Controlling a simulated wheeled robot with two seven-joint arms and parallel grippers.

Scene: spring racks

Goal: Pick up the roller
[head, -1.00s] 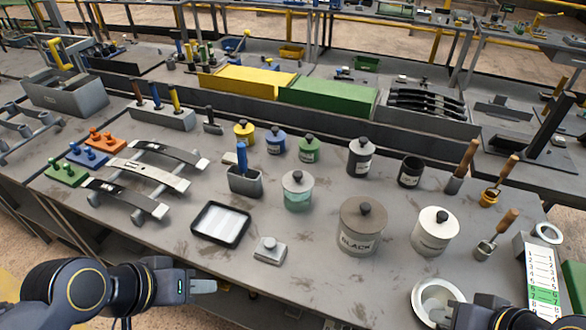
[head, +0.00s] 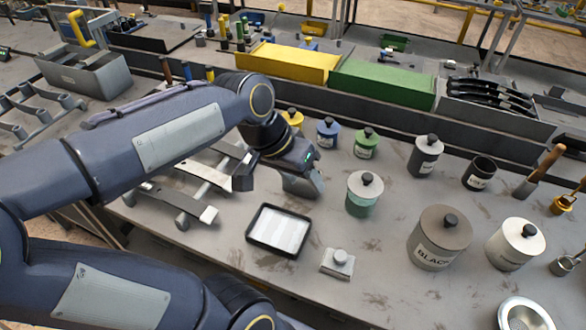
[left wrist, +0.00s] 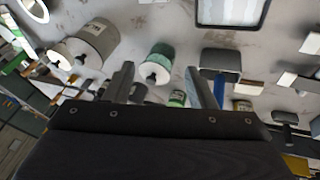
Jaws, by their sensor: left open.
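I take the roller to be the blue-handled tool in the grey block-like holder (head: 303,186); its working end does not show. In the head view my left gripper (head: 306,164) is over the holder and hides the handle. In the left wrist view the blue handle (left wrist: 220,89) stands at the holder (left wrist: 221,62), just right of the right finger, not between the fingers. My left gripper (left wrist: 160,76) is open and empty, its fingers apart. My right gripper is out of view.
A teal jar (head: 364,197) stands close right of my left gripper. A black-rimmed tray (head: 250,243) and a small knobbed block (head: 338,262) lie nearer. Grey spring racks (head: 205,213) are partly behind my arm. Blue (head: 327,134) and green (head: 366,145) pots stand behind.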

